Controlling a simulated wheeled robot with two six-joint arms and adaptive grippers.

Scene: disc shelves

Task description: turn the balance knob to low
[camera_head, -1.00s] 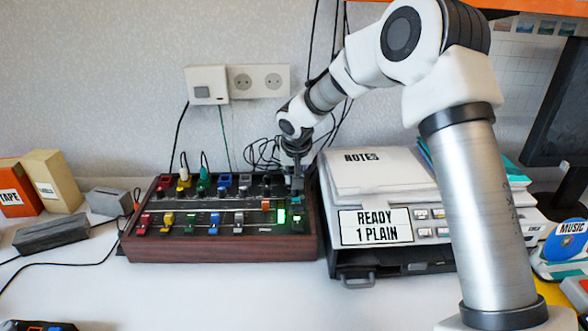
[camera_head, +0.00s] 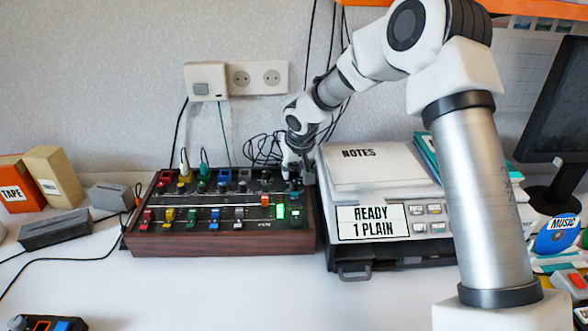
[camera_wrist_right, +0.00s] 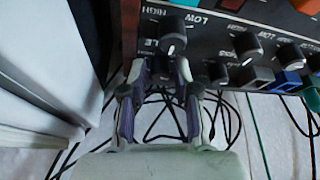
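The mixer panel (camera_head: 180,239) with wooden sides stands on the desk, carrying several knobs and coloured sliders. My right gripper (camera_head: 297,170) is over its back right corner in the head view. In the right wrist view the gripper's two fingers (camera_wrist_right: 161,72) are apart. A black knob with a white mark (camera_wrist_right: 172,43) sits just beyond the fingertips, beside upside-down LOW and HIGH lettering. Its name is partly hidden by the fingers, and I cannot tell whether they touch it. I cannot read which knob is the balance knob. My left gripper is not in view.
A NOTES stack on a grey machine (camera_head: 432,228) stands close to the panel's right side. Black cables (camera_head: 262,150) lie behind the panel. A grey block (camera_head: 53,232) and boxes stand at the left. The desk in front is mostly clear.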

